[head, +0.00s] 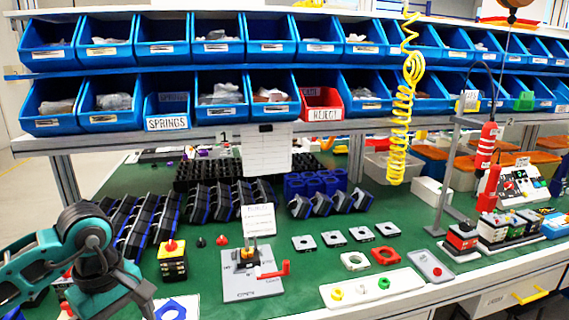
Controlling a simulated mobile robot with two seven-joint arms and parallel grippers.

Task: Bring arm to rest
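My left arm (88,240) enters at the lower left, teal and black, bent at a joint. Its far end runs down to the bottom edge, and I cannot make out the fingers there. My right arm and gripper are not in view. A grey fixture plate (250,288) lies on the green bench, with a small black and yellow switch part (247,257) and a red handle (273,271) on it. A black and yellow box with a red knob (172,262) stands to the left of the plate, to the right of my arm and apart from it.
Blue bins (222,97) fill two shelves at the back, with a red reject bin (322,104) among them. A yellow coiled hose (398,130) hangs at right. A white tray of small parts (372,290) and several switch boxes (505,228) are on the green bench (310,275).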

